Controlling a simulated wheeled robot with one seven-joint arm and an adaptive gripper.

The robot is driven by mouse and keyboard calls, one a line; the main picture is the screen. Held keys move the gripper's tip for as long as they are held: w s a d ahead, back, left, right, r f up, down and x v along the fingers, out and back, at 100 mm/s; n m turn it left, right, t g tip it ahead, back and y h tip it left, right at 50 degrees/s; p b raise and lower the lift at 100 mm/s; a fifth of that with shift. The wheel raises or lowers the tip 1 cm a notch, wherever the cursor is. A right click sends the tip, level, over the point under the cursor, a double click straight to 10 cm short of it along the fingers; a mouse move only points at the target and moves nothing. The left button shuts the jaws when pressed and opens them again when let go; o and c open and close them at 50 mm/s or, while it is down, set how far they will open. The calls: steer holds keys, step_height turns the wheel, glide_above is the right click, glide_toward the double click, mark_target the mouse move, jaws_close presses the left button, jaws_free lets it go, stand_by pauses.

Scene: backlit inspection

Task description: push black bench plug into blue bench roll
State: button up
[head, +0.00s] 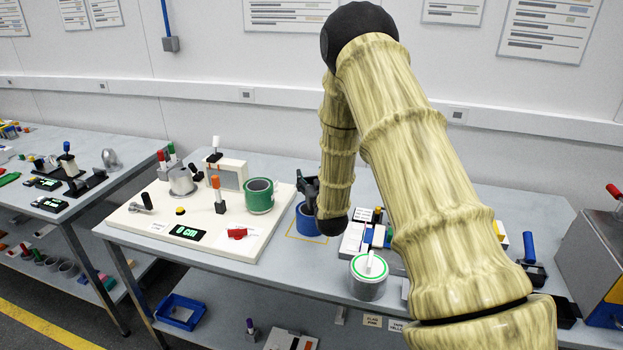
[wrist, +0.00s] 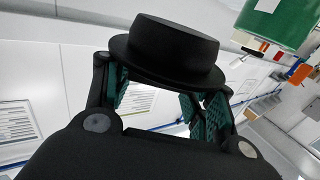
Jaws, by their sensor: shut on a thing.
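The black bench plug (wrist: 172,48), a short round plug with a wider flange, sits between the fingers of my gripper (wrist: 160,92) in the wrist view. My gripper is shut on it. In the head view my gripper (head: 309,190) is just above or at the blue bench roll (head: 306,224), which stands upright on the bench inside a yellow outline. My arm covers part of the roll's right side. I cannot make out the plug in the head view, nor whether it touches the roll. The blue roll does not show in the wrist view.
A grey can with a green-rimmed lid (head: 369,277) stands at the front right. Small blocks (head: 372,238) lie behind it.

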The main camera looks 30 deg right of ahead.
steer(key=shift+w+a+f, duration=0.1)
steer(key=shift+s+f+b, duration=0.3)
steer(key=shift+f+b, duration=0.1)
steer(key=shift+b, duration=0.15)
steer(key=shift+w+f+b, duration=0.1)
steer(key=shift+f+b, duration=0.45)
steer(key=shift+f, duration=0.3)
steer(key=shift+f+b, duration=1.1)
steer(key=shift+f, duration=0.5)
steer(key=shift+f+b, duration=1.25)
steer(key=shift+f, duration=0.4)
steer(key=o, duration=1)
